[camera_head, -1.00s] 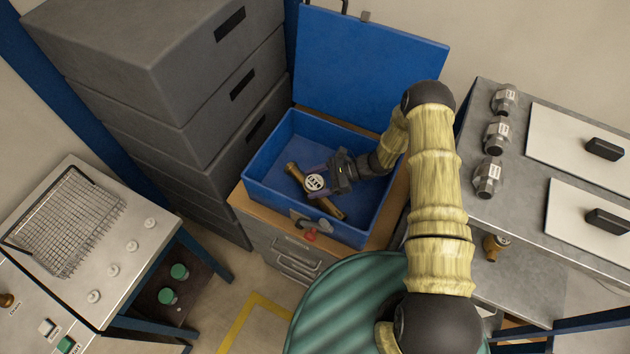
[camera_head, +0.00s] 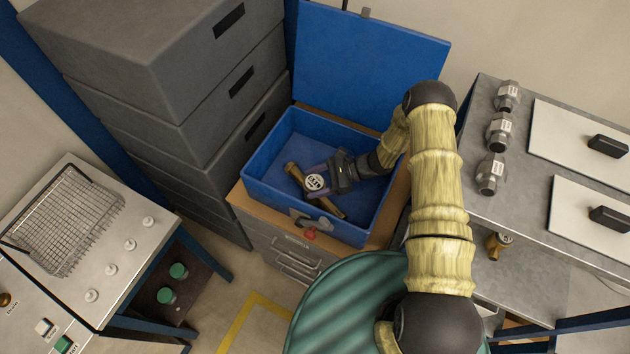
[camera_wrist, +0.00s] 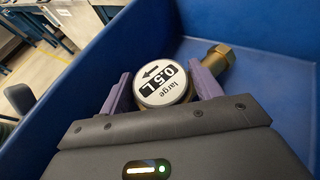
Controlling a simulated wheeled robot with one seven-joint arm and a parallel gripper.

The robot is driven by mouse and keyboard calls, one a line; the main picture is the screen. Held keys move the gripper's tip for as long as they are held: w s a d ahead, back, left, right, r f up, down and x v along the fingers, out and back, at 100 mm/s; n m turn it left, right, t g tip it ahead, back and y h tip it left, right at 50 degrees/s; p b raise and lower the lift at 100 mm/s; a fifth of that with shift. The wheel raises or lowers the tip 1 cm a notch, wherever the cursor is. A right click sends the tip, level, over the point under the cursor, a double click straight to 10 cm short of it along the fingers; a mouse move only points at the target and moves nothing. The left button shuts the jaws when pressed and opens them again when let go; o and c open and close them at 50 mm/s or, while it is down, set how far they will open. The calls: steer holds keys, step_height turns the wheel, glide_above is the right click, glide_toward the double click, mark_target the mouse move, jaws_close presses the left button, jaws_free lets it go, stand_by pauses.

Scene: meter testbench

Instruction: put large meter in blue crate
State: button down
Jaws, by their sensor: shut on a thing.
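The large meter (camera_head: 314,183) is a brass body with a round white dial, inside the open blue crate (camera_head: 264,196). My gripper (camera_head: 326,180) is shut on the meter, with the purple fingers (camera_wrist: 163,88) on either side of the round head. The brass pipe ends stick out past the fingers. I cannot tell whether the meter touches the crate floor.
The crate's lid (camera_head: 368,62) stands open behind it. Grey stacked cases (camera_head: 165,75) rise close on the left. A metal bench (camera_head: 520,180) on the right carries several grey fittings. A wire basket (camera_head: 70,222) sits on the left bench.

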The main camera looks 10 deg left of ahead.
steer(key=shift+c, duration=1.2)
jaws_free()
steer(key=shift+r, duration=0.1)
steer(key=shift+f, duration=0.2)
steer(key=b+v, duration=0.4)
steer(key=v, duration=0.3)
steer(key=shift+d+r, duration=0.25)
